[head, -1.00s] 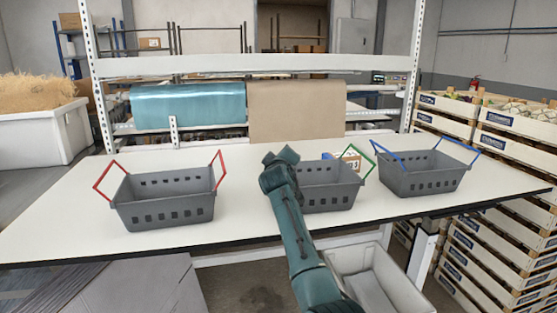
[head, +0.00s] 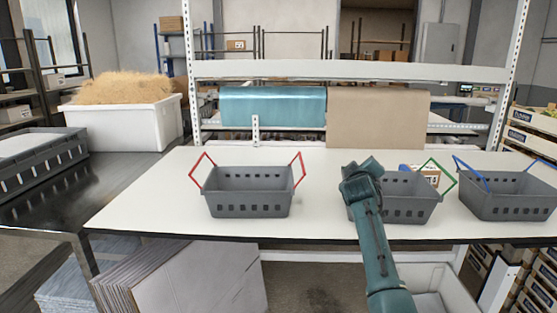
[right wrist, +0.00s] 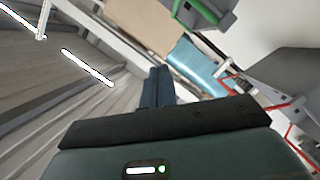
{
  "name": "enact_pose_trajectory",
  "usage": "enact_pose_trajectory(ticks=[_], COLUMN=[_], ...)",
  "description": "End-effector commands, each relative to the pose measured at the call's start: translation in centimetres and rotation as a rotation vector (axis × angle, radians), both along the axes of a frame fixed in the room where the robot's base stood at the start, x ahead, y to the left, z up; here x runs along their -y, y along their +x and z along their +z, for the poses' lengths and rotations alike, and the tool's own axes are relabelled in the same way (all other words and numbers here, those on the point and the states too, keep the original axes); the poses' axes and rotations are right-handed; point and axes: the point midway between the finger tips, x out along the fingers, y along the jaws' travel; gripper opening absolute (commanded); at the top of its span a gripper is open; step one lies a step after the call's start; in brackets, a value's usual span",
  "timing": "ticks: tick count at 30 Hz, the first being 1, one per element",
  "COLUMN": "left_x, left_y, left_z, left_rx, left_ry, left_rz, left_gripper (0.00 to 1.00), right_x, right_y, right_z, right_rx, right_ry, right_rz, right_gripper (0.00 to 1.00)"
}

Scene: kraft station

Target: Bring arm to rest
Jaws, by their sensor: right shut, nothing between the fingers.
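My right arm (head: 372,235) reaches up from the lower right in the head view, in front of the left end of the green-handled basket (head: 410,210). Its gripper is hidden behind the wrist there. In the right wrist view my right gripper (right wrist: 157,85) has its dark fingers together with nothing between them. My left gripper is not in view.
A red-handled grey basket (head: 248,200) stands left on the white table (head: 150,195), and a blue-handled one (head: 510,200) stands at the right. A white bin (head: 450,285) is under the table.

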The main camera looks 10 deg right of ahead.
Motion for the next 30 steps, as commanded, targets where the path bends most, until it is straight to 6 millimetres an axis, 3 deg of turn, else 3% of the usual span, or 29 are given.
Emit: enact_pose_trajectory(ticks=[5,8,12,18,24,27,30], left_x=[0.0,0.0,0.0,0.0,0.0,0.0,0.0], left_y=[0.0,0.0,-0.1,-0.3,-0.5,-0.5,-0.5], left_z=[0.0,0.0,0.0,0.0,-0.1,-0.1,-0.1], left_rx=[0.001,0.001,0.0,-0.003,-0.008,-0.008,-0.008], left_ry=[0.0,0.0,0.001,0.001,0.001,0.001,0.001], left_rz=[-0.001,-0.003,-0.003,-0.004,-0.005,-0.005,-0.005], left_gripper=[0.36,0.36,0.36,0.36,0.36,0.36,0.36], right_x=[-0.9,-2.3,-5.2,-10.1,-15.5,-17.7,-19.4], right_y=[-2.1,-5.0,-10.6,-20.8,-32.6,-37.8,-41.4], right_z=[-6.3,-12.2,-20.0,-29.0,-34.3,-35.3,-35.5], right_rx=[-0.031,-0.058,-0.098,-0.175,-0.269,-0.31,-0.339], right_ry=[0.034,0.083,0.178,0.363,0.605,0.72,0.811], right_rz=[0.036,0.082,0.159,0.263,0.334,0.35,0.352], right_gripper=[0.0,0.0,0.0,0.0,0.0,0.0,0.0])
